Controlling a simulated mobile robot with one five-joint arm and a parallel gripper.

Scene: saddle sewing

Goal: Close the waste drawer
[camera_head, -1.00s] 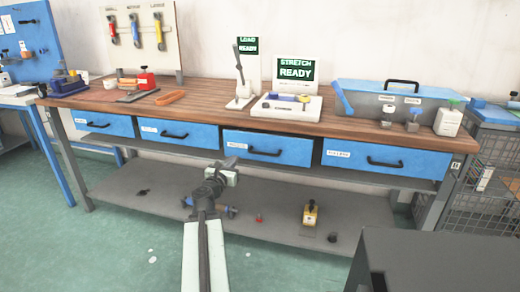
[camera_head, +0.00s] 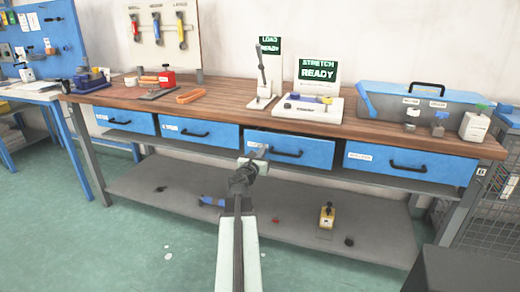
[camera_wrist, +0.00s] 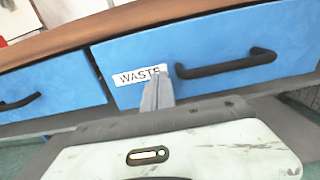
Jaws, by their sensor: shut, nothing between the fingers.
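The waste drawer (camera_head: 300,152) is a blue drawer under the bench top with a black bar handle (camera_head: 285,153). In the wrist view its front (camera_wrist: 215,45) fills the middle, with a white label reading WASTE (camera_wrist: 135,76) at its left and the handle (camera_wrist: 225,64) to the right. A dark gap shows along its left edge; I cannot tell how far it stands out. My gripper (camera_head: 256,158) is shut and empty, at the lower left of this drawer front. In the wrist view its fingertips (camera_wrist: 160,78) overlap the label's right end, left of the handle; contact is unclear.
Other blue drawers (camera_head: 395,163) flank it. The wooden bench top (camera_head: 225,98) carries tools, a STRETCH READY sign (camera_head: 318,70) and a blue-lidded box (camera_head: 430,97). A grey lower shelf (camera_head: 280,210) holds a yellow item (camera_head: 327,213). Green floor (camera_head: 130,240) is open at left.

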